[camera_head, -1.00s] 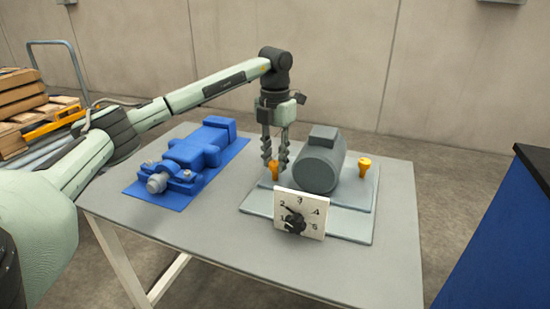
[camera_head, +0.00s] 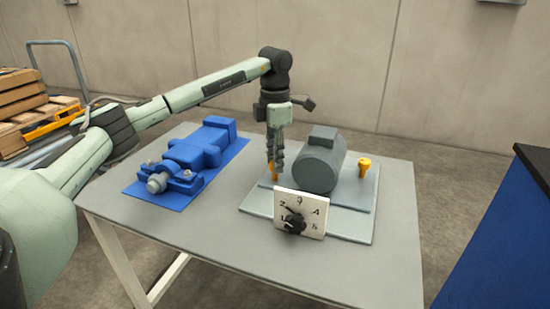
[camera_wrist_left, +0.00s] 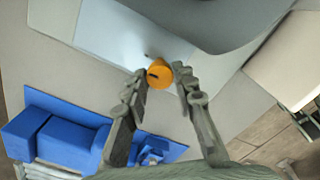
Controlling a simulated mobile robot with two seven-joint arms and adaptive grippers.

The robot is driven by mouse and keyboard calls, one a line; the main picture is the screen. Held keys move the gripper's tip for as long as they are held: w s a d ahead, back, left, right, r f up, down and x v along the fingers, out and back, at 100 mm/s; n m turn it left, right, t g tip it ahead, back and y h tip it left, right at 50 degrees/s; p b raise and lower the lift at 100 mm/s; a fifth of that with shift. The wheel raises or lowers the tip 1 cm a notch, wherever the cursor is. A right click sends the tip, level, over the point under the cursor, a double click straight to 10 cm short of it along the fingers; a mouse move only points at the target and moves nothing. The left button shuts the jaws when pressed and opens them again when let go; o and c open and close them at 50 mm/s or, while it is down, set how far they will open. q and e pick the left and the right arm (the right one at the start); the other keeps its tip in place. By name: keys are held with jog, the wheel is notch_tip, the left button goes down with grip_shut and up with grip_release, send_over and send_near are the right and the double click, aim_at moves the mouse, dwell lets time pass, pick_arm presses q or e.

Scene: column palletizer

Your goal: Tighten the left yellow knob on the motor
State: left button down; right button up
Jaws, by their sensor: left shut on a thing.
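The grey motor (camera_head: 319,165) sits on a grey base plate (camera_head: 355,222) on the table. The left yellow knob (camera_head: 274,176) stands just left of the motor, partly hidden behind my fingers. My left gripper (camera_head: 275,172) points straight down from above and is shut on this knob. In the left wrist view the orange-yellow knob (camera_wrist_left: 159,73), with a dark slot on top, lies between the fingertips of my left gripper (camera_wrist_left: 159,78). The right yellow knob (camera_head: 364,166) stands free to the right of the motor. My right gripper is not in view.
A white dial plate (camera_head: 314,213) with numbers and a black pointer stands in front of the motor. A blue machine (camera_head: 201,151) on a blue mat lies at the left of the table (camera_head: 210,228). A blue cabinet (camera_head: 505,235) stands at the right. Pallets (camera_head: 22,95) are at the far left.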

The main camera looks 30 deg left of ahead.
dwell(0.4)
pick_arm(q)
jog(key=c, duration=1.2)
grip_release()
notch_tip(320, 180, up, 12)
